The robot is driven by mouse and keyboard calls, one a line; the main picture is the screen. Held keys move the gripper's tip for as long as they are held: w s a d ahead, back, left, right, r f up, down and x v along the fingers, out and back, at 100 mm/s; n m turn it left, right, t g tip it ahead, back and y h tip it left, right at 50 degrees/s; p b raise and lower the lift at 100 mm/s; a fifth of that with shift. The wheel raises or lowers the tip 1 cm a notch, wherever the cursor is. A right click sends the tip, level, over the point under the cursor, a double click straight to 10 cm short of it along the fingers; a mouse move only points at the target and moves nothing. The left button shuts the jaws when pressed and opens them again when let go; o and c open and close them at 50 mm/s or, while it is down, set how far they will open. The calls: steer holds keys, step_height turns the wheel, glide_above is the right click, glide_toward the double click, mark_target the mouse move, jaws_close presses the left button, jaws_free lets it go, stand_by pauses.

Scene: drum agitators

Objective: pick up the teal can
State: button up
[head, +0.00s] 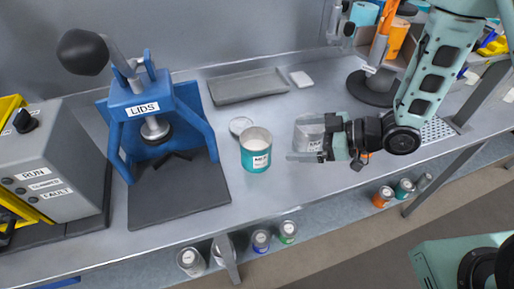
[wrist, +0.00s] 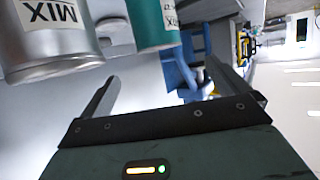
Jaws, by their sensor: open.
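The teal can (head: 256,152) stands upright on the grey bench, open at the top with pale contents and a white label. It also shows at the top of the wrist view (wrist: 152,25), ahead of the fingers. My gripper (head: 296,139) is to its right in the head view, fingers pointing left toward it. The jaws (wrist: 163,72) are open, and the teal can is not between them. A silver can (head: 309,130) is close beside my gripper and partly hidden by it. In the wrist view this silver can (wrist: 50,45), labelled MIX, is large at upper left.
A blue LIDS press (head: 160,115) stands left of the teal can. A lid-like disc (head: 241,126) lies behind it, with a grey tray (head: 247,86) farther back. A dark round stand base (head: 372,88) is at back right. Several small cans sit on the shelf below.

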steer(key=p, duration=0.2)
glide_toward(241, 138)
steer(key=f, duration=0.2)
steer(key=p+x, duration=0.2)
steer(key=x, duration=0.1)
steer(key=r+p+x, duration=0.1)
steer(key=x, duration=0.1)
steer(key=shift+w+a+f, duration=0.1)
steer(key=shift+w+a, duration=0.05)
steer(key=shift+w, duration=0.25)
steer(key=shift+w+a+f, duration=0.1)
steer(key=shift+a+f, duration=0.05)
steer(key=c, duration=1.6)
steer(key=shift+r, duration=0.2)
